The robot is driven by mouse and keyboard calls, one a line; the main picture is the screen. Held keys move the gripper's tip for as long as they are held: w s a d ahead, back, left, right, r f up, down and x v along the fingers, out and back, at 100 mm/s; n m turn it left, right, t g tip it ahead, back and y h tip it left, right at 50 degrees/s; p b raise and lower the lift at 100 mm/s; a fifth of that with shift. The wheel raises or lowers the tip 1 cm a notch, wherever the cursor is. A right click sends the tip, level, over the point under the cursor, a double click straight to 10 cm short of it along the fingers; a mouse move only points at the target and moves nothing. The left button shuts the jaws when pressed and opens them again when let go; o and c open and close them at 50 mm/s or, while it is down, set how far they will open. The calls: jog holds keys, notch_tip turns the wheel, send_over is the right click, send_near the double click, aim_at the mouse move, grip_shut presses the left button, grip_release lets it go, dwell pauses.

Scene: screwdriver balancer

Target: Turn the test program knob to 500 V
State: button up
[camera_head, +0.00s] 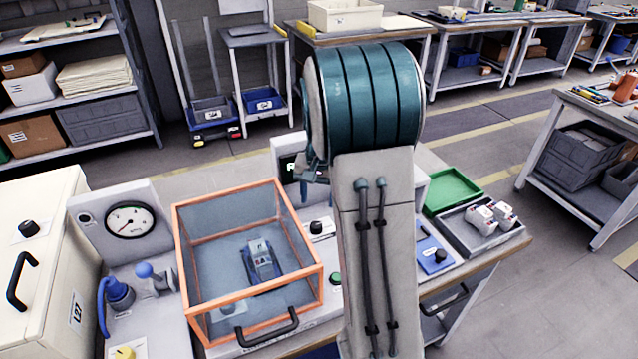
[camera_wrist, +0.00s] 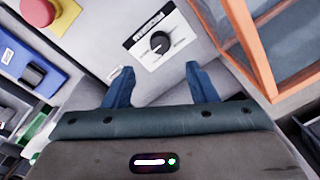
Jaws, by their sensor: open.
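The black test program knob (camera_wrist: 160,43) sits on a white, printed dial plate (camera_wrist: 168,28) on a grey panel, in the upper middle of the wrist view. A pointer mark shows on the knob, but the scale is too small to read. In the head view a black knob (camera_head: 316,227) on a white plate stands just right of the orange-framed box. My gripper (camera_wrist: 160,82) is open and empty. Its two blue fingers are apart, short of the knob in the picture and not touching it. My arm hides much of the panel in the head view.
The orange-framed clear box (camera_head: 248,290), with a device (camera_head: 262,260) inside, stands close beside the knob. A red mushroom button (camera_wrist: 37,12) is on the knob's other side. A grey tray (camera_head: 465,238) and green tray (camera_head: 452,190) stand at the bench's right.

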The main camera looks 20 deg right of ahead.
jog(key=shift+d+r, duration=0.1)
jog(key=shift+r, duration=2.2)
jog(key=s+a+r+n+t, duration=0.1)
jog(key=s+a, duration=0.4)
jog(key=s, duration=0.6)
jog(key=s+a+r+n+t, duration=0.1)
jog(key=s+a+r+n, duration=0.1)
jog(key=s+a+n, duration=0.4)
jog(key=s, duration=0.5)
jog(key=shift+r+t, duration=0.3)
jog(key=shift+r, duration=0.05)
